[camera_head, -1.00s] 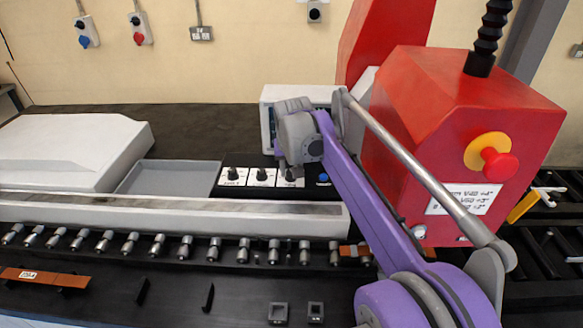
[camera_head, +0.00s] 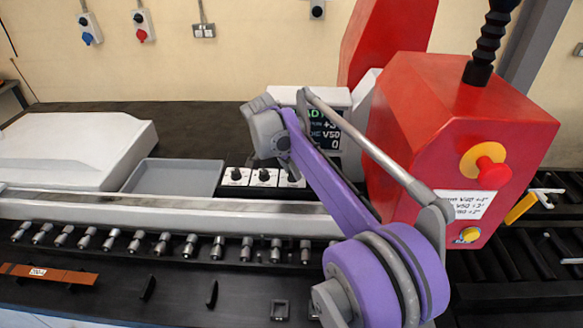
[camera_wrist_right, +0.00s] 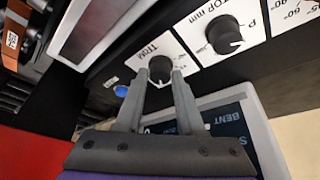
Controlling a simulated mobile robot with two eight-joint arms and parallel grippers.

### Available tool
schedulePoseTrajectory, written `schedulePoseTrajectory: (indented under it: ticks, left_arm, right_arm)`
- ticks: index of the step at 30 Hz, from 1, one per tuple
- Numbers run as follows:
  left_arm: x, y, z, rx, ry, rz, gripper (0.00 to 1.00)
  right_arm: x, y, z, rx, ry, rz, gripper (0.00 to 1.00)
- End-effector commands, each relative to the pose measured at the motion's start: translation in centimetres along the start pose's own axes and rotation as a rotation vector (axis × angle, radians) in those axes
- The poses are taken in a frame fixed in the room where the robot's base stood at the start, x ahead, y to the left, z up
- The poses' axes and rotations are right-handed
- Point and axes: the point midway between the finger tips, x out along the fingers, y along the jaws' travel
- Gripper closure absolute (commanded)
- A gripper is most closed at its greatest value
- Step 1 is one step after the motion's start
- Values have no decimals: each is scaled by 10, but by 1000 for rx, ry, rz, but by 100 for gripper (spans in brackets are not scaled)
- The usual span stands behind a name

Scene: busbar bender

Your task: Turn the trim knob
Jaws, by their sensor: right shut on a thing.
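The trim knob (camera_wrist_right: 160,68) is a round black knob on a white plate lettered "TRIM". It stands between the fingertips of my right gripper (camera_wrist_right: 160,76) in the right wrist view, and the fingers are shut on its sides. In the head view my right gripper (camera_head: 284,162) reaches down to the rightmost of three plates on the control strip. There the trim knob (camera_head: 293,177) is partly covered by my gripper and arm. My left gripper is in neither view.
Beside the trim knob are the "STOP mm" knob (camera_wrist_right: 224,34) and a blue button (camera_wrist_right: 121,90). The red machine housing (camera_head: 455,130) with a red emergency button (camera_head: 492,172) rises at right.

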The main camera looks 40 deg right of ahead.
Motion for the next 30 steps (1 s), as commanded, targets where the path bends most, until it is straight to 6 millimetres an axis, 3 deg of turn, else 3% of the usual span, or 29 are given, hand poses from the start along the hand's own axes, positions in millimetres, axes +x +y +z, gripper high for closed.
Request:
schedulePoseTrajectory:
  ticks: [9,25,26,30]
  left_arm:
    - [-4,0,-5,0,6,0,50]
    - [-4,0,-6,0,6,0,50]
    - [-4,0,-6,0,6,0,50]
    - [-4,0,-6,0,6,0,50]
  right_arm:
    - [0,-1,1,107,-4,45,100]
    - [1,-1,2,127,-5,54,100]
    - [1,-1,2,127,-5,54,59]
    - [1,-1,2,127,-4,54,34]
